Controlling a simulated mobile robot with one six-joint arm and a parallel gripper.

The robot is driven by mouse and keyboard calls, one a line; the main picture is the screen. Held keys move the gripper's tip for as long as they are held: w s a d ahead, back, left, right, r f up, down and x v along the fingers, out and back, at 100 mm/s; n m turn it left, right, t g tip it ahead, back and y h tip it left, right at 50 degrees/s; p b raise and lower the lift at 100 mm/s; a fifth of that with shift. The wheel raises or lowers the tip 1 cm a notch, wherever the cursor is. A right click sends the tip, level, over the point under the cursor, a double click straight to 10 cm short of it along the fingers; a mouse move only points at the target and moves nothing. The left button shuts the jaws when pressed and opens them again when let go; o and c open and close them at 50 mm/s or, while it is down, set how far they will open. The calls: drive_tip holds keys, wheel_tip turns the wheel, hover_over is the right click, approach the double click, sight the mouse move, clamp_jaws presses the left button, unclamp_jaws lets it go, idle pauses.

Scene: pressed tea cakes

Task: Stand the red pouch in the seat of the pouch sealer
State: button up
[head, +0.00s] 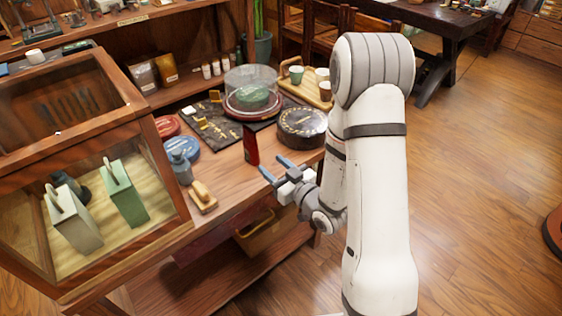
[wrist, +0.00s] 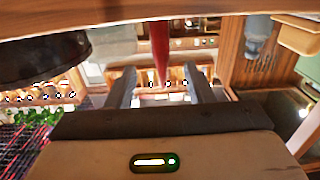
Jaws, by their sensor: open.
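The red pouch (head: 251,146) stands upright near the front edge of the wooden counter. My gripper (head: 276,167) is open just in front of it and to its right, with its two blue-grey fingers pointing at it. In the wrist view the pouch (wrist: 159,45) shows edge-on as a narrow red strip, lined up with the gap between the open fingers (wrist: 160,90). The fingers do not visibly touch it. I cannot pick out the pouch sealer or its seat for certain. A small wooden block with a tan handle (head: 202,196) lies on the counter left of the pouch.
A round dark dial-like piece (head: 302,124) sits close behind my gripper. A glass dome (head: 252,92), a dark tray with gold tools (head: 213,130) and a grey-blue bottle (head: 180,167) are nearby. A glass-fronted wooden case (head: 160,150) bounds the left.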

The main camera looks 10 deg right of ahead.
drive_tip(key=s+d+r+m+g+h+p, duration=0.2)
drive_tip(key=d+r+m+g+h+p, duration=0.1)
drive_tip(key=d+r+g+h, duration=0.5)
drive_tip(key=s+d+r+m+g+h, duration=0.1)
drive_tip(key=s+r+m+g, duration=0.1)
drive_tip(key=s, duration=0.7)
drive_tip(key=s+d+r+m+g+h, duration=0.1)
drive_tip(key=s+r, duration=0.4)
drive_tip(key=s, duration=0.5)
drive_tip(key=shift+s+r+m+g, duration=0.25)
drive_tip(key=shift+m+g, duration=0.25)
drive_tip(key=shift+g, duration=0.3)
drive_tip(key=shift+s+d, duration=0.1)
drive_tip(key=shift+s, duration=0.05)
drive_tip(key=shift+c, duration=1.3)
